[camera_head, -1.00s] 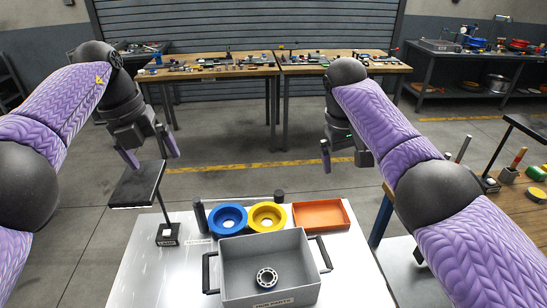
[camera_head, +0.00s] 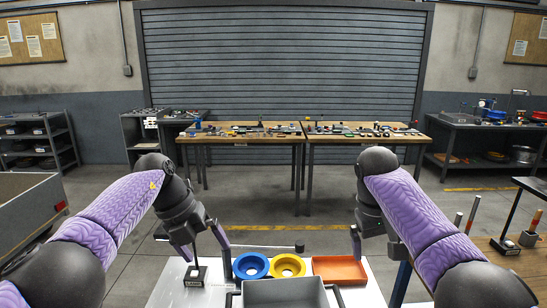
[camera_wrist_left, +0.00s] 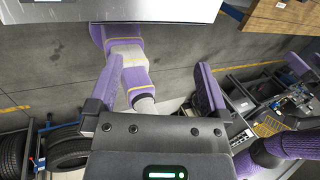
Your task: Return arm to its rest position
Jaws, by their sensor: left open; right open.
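In the head view, my left gripper (camera_head: 206,248) hangs at the left of the white table (camera_head: 365,293). Its two purple fingers are apart with nothing between them. The left wrist view also shows this gripper (camera_wrist_left: 155,90) with its fingers wide apart. My right gripper (camera_head: 374,248) hangs at the right, beside the orange tray. One purple finger shows clearly; the other is mostly hidden by the arm. I see nothing held in it. Both arms are bent, with the grippers pointing down.
On the table are a blue ring (camera_head: 251,266), a yellow ring (camera_head: 287,265), an orange tray (camera_head: 339,270) and a grey bin (camera_head: 285,293), cut off below. A dark stand (camera_head: 195,275) is near my left gripper. The floor towards the back workbenches (camera_head: 240,131) is clear.

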